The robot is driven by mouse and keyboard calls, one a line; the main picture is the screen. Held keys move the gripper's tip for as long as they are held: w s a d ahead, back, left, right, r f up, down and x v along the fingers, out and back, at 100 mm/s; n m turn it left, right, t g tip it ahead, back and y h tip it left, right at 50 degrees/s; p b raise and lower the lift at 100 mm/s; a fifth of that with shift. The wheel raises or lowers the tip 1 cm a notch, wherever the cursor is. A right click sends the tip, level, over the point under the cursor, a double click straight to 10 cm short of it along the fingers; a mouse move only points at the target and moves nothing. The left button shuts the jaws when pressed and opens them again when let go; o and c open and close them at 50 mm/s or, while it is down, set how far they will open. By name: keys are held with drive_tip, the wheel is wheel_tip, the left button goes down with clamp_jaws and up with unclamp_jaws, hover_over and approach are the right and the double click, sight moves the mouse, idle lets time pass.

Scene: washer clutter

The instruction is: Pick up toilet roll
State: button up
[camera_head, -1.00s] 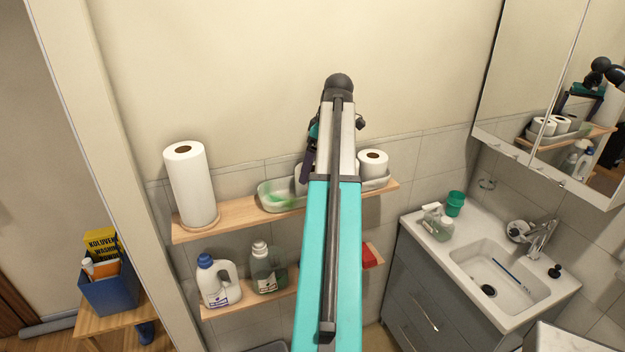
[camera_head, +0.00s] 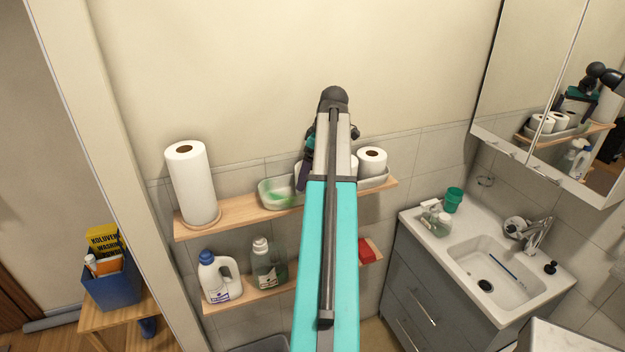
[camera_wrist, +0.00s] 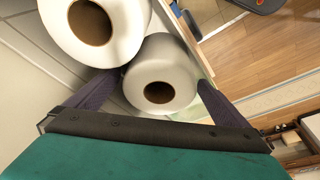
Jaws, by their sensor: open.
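A white toilet roll (camera_wrist: 160,62) lies between the two dark fingers of my open gripper (camera_wrist: 159,82) in the wrist view, its core facing the camera. I cannot tell whether the fingers touch it. A second toilet roll (camera_wrist: 105,18) is beside it at the upper left, outside the fingers. In the head view one roll (camera_head: 372,158) stands at the right end of a pale tray (camera_head: 268,200) on the upper shelf. My arm hides most of the other rolls there. One dark finger of my gripper shows at the tray, left of my arm.
A tall paper towel roll (camera_head: 191,185) stands on the upper shelf's left end (camera_head: 230,215). Bottles (camera_head: 217,282) and a red item (camera_head: 366,250) are on the lower shelf. A sink (camera_head: 495,275) and mirror cabinet (camera_head: 535,70) are at right. The wall above the shelf is bare.

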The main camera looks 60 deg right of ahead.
drive_tip(key=shift+c, duration=0.3)
drive_tip(key=c, duration=1.1)
drive_tip(key=shift+r, duration=0.15)
drive_tip(key=r+b, duration=0.1)
drive_tip(key=r, duration=0.1)
drive_tip(key=s+a+r+b, duration=0.1)
drive_tip(key=r+b, duration=0.1)
drive_tip(key=s+r+b, duration=0.1)
drive_tip(key=r, duration=0.1)
drive_tip(key=shift+s+a+r+b, duration=0.1)
drive_tip(key=shift+a+r+b, duration=0.2)
drive_tip(key=shift+a, duration=0.1)
drive_tip(key=shift+s+a+p, duration=0.2)
drive_tip(key=shift+s+a, duration=1.3)
drive_tip(key=shift+s, duration=0.55)
drive_tip(key=shift+s+a+p, duration=0.25)
drive_tip(key=shift+s+a, duration=1.2)
drive_tip(key=shift+s, duration=0.55)
drive_tip(key=shift+s+a+p, duration=0.2)
drive_tip(key=shift+s+a, duration=1.3)
drive_tip(key=shift+s, duration=0.55)
